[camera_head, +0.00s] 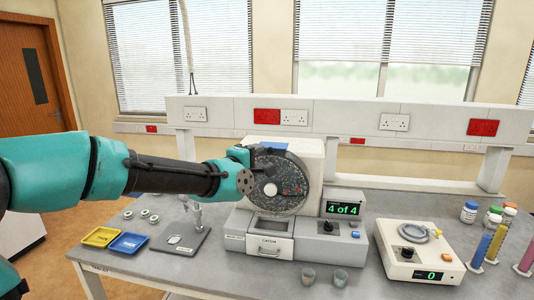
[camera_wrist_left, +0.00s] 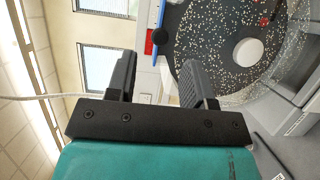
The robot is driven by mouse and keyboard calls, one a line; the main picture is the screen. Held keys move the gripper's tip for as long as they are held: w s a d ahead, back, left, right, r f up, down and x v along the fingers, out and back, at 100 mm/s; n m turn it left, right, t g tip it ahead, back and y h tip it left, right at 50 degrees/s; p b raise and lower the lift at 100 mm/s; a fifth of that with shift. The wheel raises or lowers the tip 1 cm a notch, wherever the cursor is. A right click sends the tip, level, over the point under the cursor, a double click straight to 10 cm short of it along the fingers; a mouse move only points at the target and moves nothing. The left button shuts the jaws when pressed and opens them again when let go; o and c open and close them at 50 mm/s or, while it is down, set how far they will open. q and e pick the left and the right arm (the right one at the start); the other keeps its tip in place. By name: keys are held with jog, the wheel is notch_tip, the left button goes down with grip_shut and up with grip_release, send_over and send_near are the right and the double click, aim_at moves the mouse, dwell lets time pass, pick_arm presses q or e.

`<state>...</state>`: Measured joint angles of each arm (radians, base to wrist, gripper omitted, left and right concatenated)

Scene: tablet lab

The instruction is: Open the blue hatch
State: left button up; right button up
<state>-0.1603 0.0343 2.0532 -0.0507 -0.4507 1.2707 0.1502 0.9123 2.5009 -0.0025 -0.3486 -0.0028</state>
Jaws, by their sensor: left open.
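The blue hatch (camera_head: 273,145) shows as a small blue strip at the top of the white drum machine (camera_head: 314,165), partly hidden behind my left gripper. My left gripper (camera_head: 240,155) is in front of the machine's upper left. My right gripper is out of view.
The machine has a grey front drawer (camera_head: 263,247) and a display reading "4 of 4" (camera_head: 343,209). Yellow (camera_head: 101,237) and blue (camera_head: 129,243) trays and a small stand (camera_head: 180,240) are on the left.

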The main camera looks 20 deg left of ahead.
aim_at(269, 151)
pick_arm(q)
jog(key=shift+w+d, duration=0.25)
jog(key=shift+w, duration=1.1)
jog(key=shift+w+d, duration=0.25)
jog(key=shift+w, duration=1.05)
grip_shut()
